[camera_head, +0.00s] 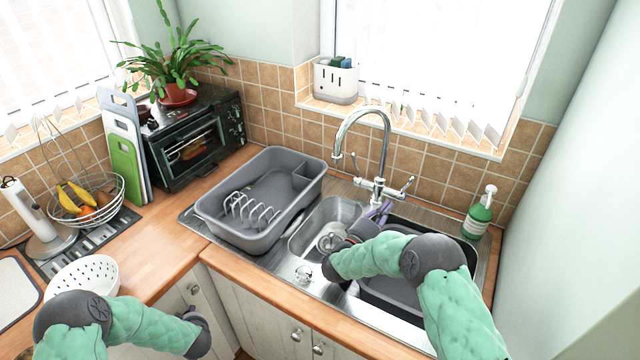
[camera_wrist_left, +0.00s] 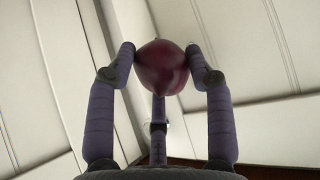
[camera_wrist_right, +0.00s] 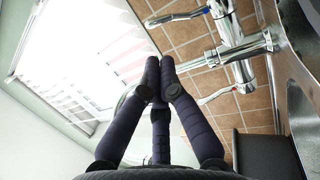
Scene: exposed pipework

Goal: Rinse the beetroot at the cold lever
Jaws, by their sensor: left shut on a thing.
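The dark red beetroot (camera_wrist_left: 162,68) is held between the fingers of my left gripper (camera_wrist_left: 163,62), in the left wrist view. In the head view that gripper (camera_head: 201,335) is low at the left, in front of the cupboards, and the beetroot cannot be made out. The chrome mixer tap (camera_head: 378,150) stands behind the sink with a lever on each side. My right gripper (camera_head: 385,207) is close in front of the tap's base. In the right wrist view its fingers (camera_wrist_right: 160,62) are together and empty, near the tap (camera_wrist_right: 238,50); contact with a lever cannot be told.
The steel sink bowl (camera_head: 331,215) is partly behind my right arm. A grey dish rack tub (camera_head: 212,212) stands left of it, a dark grey basin (camera_head: 400,295) right of it. A green soap bottle (camera_head: 479,215) is at the right. A white colander (camera_head: 84,276) is near my left arm.

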